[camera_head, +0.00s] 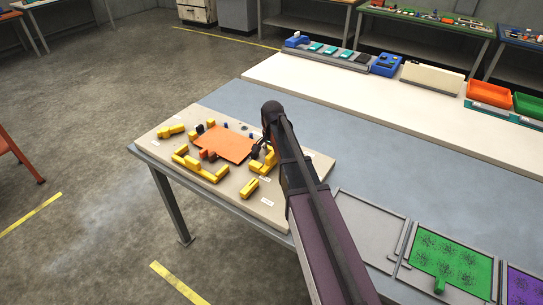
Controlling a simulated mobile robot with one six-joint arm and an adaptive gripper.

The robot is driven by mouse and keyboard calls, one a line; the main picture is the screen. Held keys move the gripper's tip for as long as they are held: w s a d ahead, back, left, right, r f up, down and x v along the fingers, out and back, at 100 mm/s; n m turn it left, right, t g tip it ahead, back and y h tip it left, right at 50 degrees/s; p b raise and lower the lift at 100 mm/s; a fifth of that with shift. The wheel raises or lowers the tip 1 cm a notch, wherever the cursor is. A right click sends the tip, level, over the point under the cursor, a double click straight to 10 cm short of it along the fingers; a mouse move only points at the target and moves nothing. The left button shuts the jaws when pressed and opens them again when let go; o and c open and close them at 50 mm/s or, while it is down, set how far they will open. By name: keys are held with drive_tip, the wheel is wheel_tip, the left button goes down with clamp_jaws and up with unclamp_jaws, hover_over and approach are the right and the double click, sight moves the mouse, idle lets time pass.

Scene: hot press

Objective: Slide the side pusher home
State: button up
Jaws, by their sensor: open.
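An orange plate (224,142) lies flat on a beige board (317,163) at the table's left end. Yellow blocks stand around it: an L-shaped one (200,170) at the near side, one (264,161) at the right, a small one (251,188) at the near right, and one (170,131) at the far left. A small red-orange piece (208,154) sits at the plate's near edge. I cannot tell which piece is the side pusher. My gripper (257,151) is small and dark, open, beside the right yellow block; my arm hides part of that area. Contact is unclear.
Right of my arm, a grey tray (370,217), a green tray (448,270) and a purple one (524,288) lie on the blue-grey table (300,110). Orange (488,93) and green bins (528,106) stand on a white surface behind. The blue-grey strip between is clear.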

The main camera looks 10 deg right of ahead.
clamp_jaws()
drive_tip(key=shift+w+a, duration=1.95)
unclamp_jaws()
drive_tip(key=shift+a, duration=0.1)
